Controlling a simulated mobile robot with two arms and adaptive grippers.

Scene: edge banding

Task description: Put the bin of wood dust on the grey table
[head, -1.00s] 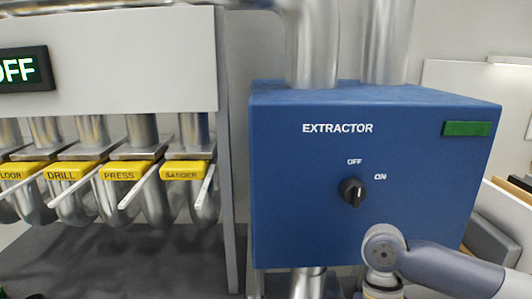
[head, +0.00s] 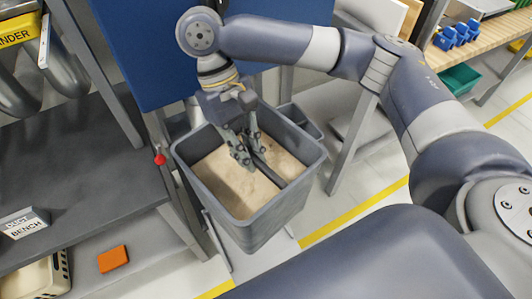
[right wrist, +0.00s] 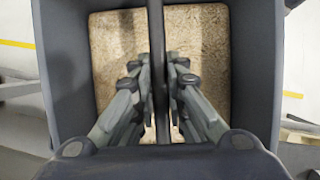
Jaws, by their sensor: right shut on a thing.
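The bin (head: 262,222) is a dark grey open box with pale wood dust (head: 225,180) inside. It is upright under the blue extractor in the head view; I cannot tell what its base rests on. A dark bar (head: 270,172) runs across its top. My right gripper (head: 242,150) reaches down into the opening and is shut on this bar. In the right wrist view the bar (right wrist: 157,50) passes between the fingers (right wrist: 155,90), over the dust. The grey table (head: 80,165) is left of the bin. My left gripper is out of view.
The blue extractor (head: 140,45) stands behind the bin. Metal posts and a red knob (head: 160,159) are between bin and table. A bench sign (head: 24,223) sits at the table's front; the rest of its visible top is mostly clear. An orange block (head: 113,259) lies below.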

